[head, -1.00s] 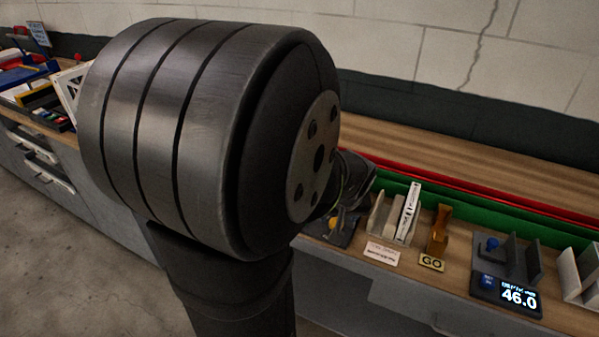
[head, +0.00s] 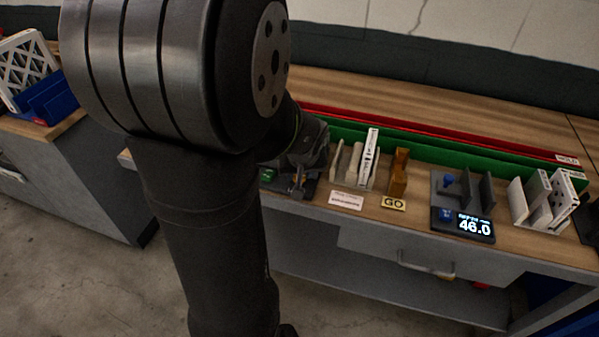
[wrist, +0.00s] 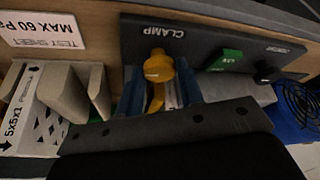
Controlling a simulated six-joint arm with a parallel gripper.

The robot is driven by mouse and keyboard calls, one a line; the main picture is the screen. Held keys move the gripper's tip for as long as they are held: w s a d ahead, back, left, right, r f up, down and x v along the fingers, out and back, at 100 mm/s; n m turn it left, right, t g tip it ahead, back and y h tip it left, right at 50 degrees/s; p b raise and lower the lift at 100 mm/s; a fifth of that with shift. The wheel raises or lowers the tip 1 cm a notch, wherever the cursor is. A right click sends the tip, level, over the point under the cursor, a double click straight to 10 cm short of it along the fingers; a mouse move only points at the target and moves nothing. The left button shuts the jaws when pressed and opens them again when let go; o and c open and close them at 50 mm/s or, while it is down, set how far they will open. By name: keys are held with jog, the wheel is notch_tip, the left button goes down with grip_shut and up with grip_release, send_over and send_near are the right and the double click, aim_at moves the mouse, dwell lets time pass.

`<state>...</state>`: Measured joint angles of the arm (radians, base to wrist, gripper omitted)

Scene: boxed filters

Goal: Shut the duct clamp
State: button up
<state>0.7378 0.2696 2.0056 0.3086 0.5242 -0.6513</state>
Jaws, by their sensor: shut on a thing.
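The duct clamp shows in the wrist view as a yellow lever with a round knob (wrist: 158,66), on a dark panel (wrist: 200,37) marked CLAMP. My gripper (wrist: 160,92) has one blue finger on each side of the yellow lever and is shut on it. The lower end of the lever is partly hidden between the fingers, and I cannot tell its exact angle. In the head view my gripper (head: 298,182) is low at the clamp station, and my arm hides most of it.
Right of the clamp are a green switch (wrist: 226,61) and a black knob (wrist: 265,74). A rack holding a white filter (head: 369,158), a brown holder (head: 398,172) by a GO label and a display reading 46.0 (head: 474,226) stand along the bench. A green rail (head: 430,150) runs behind.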

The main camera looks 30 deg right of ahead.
jog(key=shift+m, duration=0.4)
jog(key=o, duration=1)
jog(key=shift+c, duration=0.2)
jog(key=v, duration=1.7)
jog(key=shift+a+r, duration=0.25)
jog(key=shift+a, duration=0.1)
jog(key=shift+w, duration=0.15)
jog(key=x, duration=1.7)
jog(key=shift+d+f, duration=0.25)
jog(key=shift+d, duration=0.05)
